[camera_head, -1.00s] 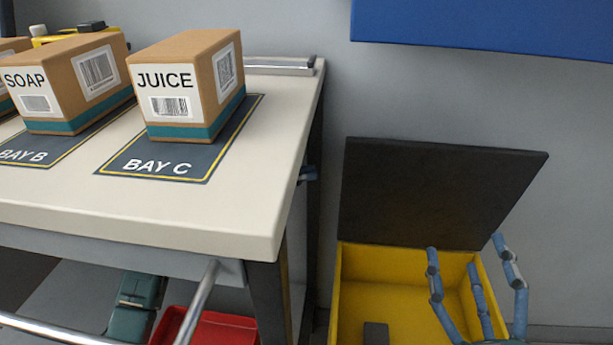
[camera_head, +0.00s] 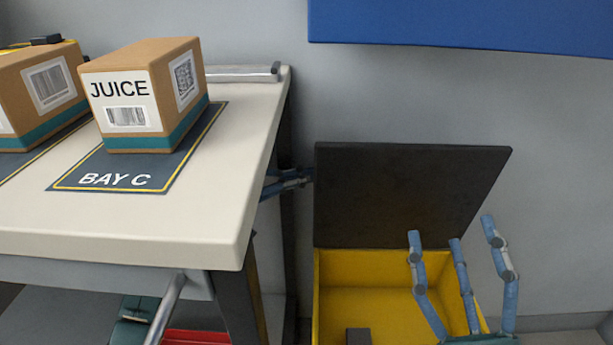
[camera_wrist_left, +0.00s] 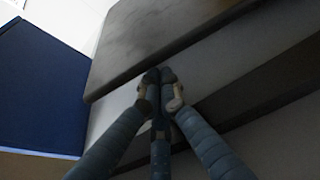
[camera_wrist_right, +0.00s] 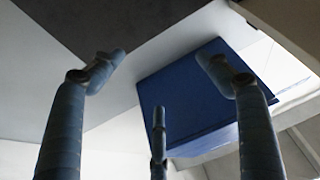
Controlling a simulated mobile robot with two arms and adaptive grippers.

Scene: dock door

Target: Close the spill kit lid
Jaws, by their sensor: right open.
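The spill kit is a yellow box (camera_head: 365,268) on the floor right of the table. Its dark lid (camera_head: 410,195) stands open, leaning up near the wall. My right gripper (camera_head: 452,232) is open and empty, fingers pointing up over the box's right part, in front of the lid's lower right area. Its spread fingers also show in the right wrist view (camera_wrist_right: 160,62). My left gripper (camera_head: 300,180) is partly hidden behind the table edge, close to the lid's left edge; contact cannot be told. In the left wrist view its fingertips (camera_wrist_left: 160,75) are together, with nothing seen between them.
The white table (camera_head: 170,225) stands at left, with a JUICE box (camera_head: 150,95) on the BAY C mat (camera_head: 75,180) and another carton (camera_head: 45,90) beside it. A blue panel (camera_head: 460,25) hangs on the wall above the lid. A small dark block (camera_head: 358,336) shows inside the yellow box.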

